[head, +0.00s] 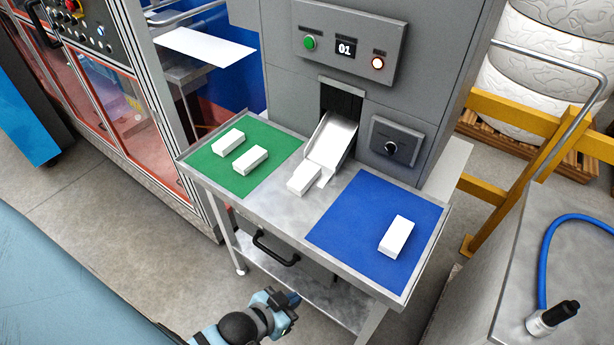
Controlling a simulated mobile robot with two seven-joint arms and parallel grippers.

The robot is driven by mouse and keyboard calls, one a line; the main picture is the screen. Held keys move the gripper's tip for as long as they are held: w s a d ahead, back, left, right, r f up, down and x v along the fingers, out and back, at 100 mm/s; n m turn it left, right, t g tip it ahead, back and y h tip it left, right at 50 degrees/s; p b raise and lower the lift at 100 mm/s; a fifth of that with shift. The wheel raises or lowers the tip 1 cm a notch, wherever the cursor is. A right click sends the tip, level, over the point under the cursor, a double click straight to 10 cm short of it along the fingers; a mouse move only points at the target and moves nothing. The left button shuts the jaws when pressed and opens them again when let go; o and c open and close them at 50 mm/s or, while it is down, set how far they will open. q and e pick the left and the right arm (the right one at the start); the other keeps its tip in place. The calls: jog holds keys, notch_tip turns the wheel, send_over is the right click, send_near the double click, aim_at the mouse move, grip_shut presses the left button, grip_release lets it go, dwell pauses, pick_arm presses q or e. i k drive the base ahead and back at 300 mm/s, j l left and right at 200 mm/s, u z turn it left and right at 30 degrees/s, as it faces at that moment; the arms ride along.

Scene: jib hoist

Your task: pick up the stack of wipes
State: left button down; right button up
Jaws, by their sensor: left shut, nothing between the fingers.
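Several white block-like stacks of wipes are on the metal table (283,222). One stack (304,179) lies at the foot of the chute (331,141), on the bare metal between the mats. Two stacks (229,141) (251,160) lie on the green mat (232,179), and one stack (397,236) lies on the blue mat (352,220). My left gripper (287,298) is at the bottom of the picture, in front of the table, apart from all the stacks. It is shut and empty. My right gripper is out of view.
A grey machine (417,85) with buttons and a display reading 01 stands behind the table. A black handle (275,251) sticks out below the table's front edge. A yellow rail (490,187) and a grey bench (585,255) with a blue hose (545,262) are at the right.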

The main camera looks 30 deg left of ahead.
aim_at(298, 184)
jog(key=j+z, duration=0.25)
jog(key=j, duration=3.05)
